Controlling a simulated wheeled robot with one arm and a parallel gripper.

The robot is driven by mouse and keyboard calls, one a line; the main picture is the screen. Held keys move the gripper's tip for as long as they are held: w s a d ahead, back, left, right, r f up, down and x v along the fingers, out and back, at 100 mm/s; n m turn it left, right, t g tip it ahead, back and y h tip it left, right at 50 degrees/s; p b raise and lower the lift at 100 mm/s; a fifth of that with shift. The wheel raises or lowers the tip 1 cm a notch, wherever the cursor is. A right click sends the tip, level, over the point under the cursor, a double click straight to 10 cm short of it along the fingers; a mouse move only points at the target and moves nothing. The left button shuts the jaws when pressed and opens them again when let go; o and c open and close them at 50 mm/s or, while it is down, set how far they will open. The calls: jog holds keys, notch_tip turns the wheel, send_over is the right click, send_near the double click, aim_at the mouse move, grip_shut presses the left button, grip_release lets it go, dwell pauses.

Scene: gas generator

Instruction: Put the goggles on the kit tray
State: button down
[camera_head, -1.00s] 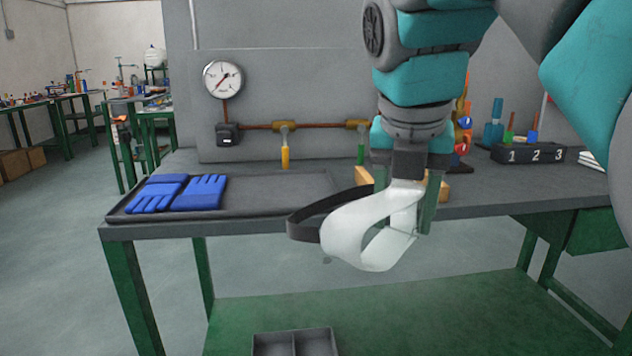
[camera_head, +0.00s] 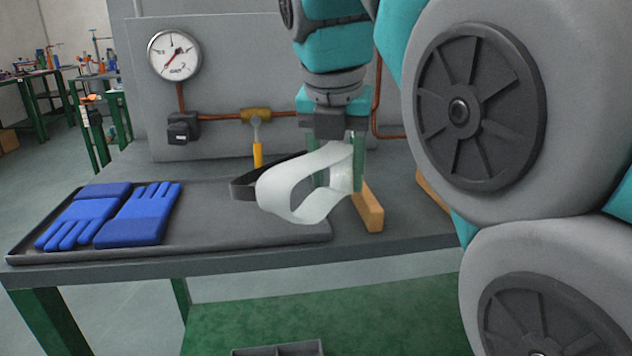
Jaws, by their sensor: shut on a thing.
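The goggles (camera_head: 300,185), clear white with a dark strap, hang from my gripper (camera_head: 335,180), which is shut on their right side. They are held over the right end of the kit tray (camera_head: 215,225), a shallow dark tray on the bench. I cannot tell exactly how high they are above it. Two blue gloves (camera_head: 140,215) lie in the left part of the tray. The middle of the tray is bare.
A wooden block (camera_head: 367,208) stands just right of the goggles. Behind are a gauge (camera_head: 174,55) and a copper pipe with a yellow-handled valve (camera_head: 257,150). My arm hides the bench's right side. A grey divided bin (camera_head: 280,349) sits below.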

jog(key=w+a, duration=0.1)
jog(key=a, duration=0.1)
jog(key=w+a, duration=0.1)
jog(key=a, duration=0.1)
jog(key=w+a+f, duration=0.1)
jog(key=w+a, duration=0.1)
jog(key=a, duration=0.1)
jog(key=shift+p, duration=0.4)
notch_tip(320, 180, down, 2)
jog(key=shift+f+b, duration=0.2)
jog(key=shift+b, duration=0.9)
jog(key=shift+p, duration=0.4)
jog(key=shift+f, duration=0.45)
jog(key=shift+f, duration=0.15)
jog(key=c, duration=0.5)
grip_release()
